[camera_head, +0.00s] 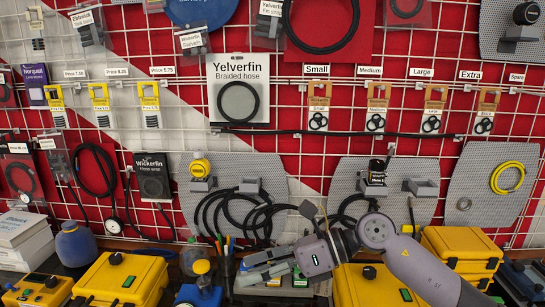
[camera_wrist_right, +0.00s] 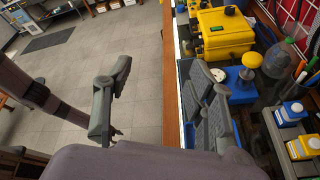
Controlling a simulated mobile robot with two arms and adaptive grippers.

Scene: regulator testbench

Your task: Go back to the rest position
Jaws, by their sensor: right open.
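My right gripper (camera_head: 262,267) reaches in from the lower right in the head view, pointing left above the workbench. Its two grey fingers are apart, with nothing held between them. In the right wrist view the right gripper (camera_wrist_right: 165,100) also shows spread fingers, one over the floor and one over the bench. The bench's wooden edge lies between the fingers in that view.
A blue and yellow device (camera_head: 200,285) is left of the gripper. Behind is a wire grid wall with hoses and packages (camera_head: 238,90). Open floor (camera_wrist_right: 60,65) lies beside the bench.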

